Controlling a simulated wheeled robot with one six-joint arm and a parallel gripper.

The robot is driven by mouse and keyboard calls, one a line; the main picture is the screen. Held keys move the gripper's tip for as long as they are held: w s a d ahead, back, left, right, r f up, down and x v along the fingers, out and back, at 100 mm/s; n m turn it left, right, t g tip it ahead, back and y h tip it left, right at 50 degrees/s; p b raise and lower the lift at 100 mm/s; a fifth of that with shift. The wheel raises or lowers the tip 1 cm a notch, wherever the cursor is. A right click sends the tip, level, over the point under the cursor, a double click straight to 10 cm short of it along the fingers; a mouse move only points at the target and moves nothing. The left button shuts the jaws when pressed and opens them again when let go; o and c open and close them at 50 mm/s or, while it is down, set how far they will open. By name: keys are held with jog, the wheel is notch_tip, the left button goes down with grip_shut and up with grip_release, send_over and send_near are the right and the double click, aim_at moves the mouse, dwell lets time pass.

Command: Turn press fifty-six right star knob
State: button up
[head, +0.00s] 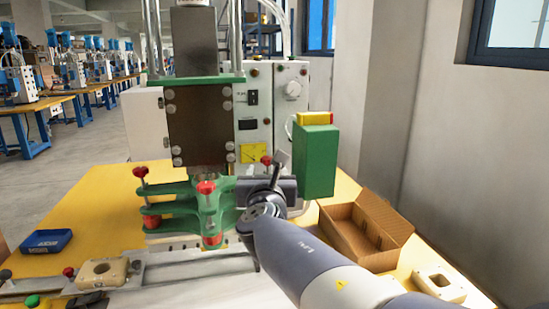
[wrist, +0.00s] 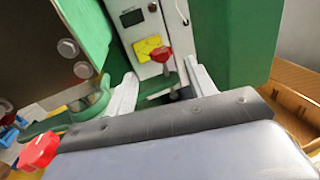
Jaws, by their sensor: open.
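A red star knob (head: 267,160) shows at the right side of the press's green clamp, just left of my gripper's visible finger. In the wrist view, this red knob (wrist: 162,54) appears between and beyond my two open fingers. My gripper (head: 277,165) is open, with nothing seen held between the fingers. I cannot tell whether a finger touches the knob. The press (head: 197,125) stands upright with a dark plate and green frame. Another red knob (head: 206,187) sits at the front middle of the clamp and one (head: 139,172) at the left. My gripper hides part of the clamp's right side.
A green box (head: 314,160) with a yellow and red top stands close right of my gripper. An open cardboard box (head: 341,231) lies right of my arm. A blue tray (head: 46,241) is on the yellow table at left. A grey wall bounds the right.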

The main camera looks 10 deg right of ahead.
aim_at(268, 158)
jog(key=x, duration=0.9)
jog(key=shift+w, duration=0.1)
jog(key=shift+c, duration=0.3)
jog(key=c, duration=0.9)
jog(key=shift+o, duration=0.2)
jog(key=b, duration=0.1)
jog(key=n+y+b, duration=0.1)
jog(key=b, duration=0.1)
jog(key=shift+d+f, duration=0.1)
jog(key=shift+f, duration=0.2)
jog(key=n+y+b, duration=0.1)
jog(key=y+b, duration=0.2)
jog(key=b, duration=0.1)
jog(key=shift+n+b, duration=0.3)
jog(key=shift+n, duration=0.1)
jog(key=shift+n+y+b, duration=0.5)
jog(key=shift+y+b, duration=0.35)
jog(key=shift+y, duration=0.05)
jog(key=shift+r+n+y+b, duration=0.25)
jog(key=shift+n+y+b, duration=0.2)
jog(key=shift+y, duration=0.25)
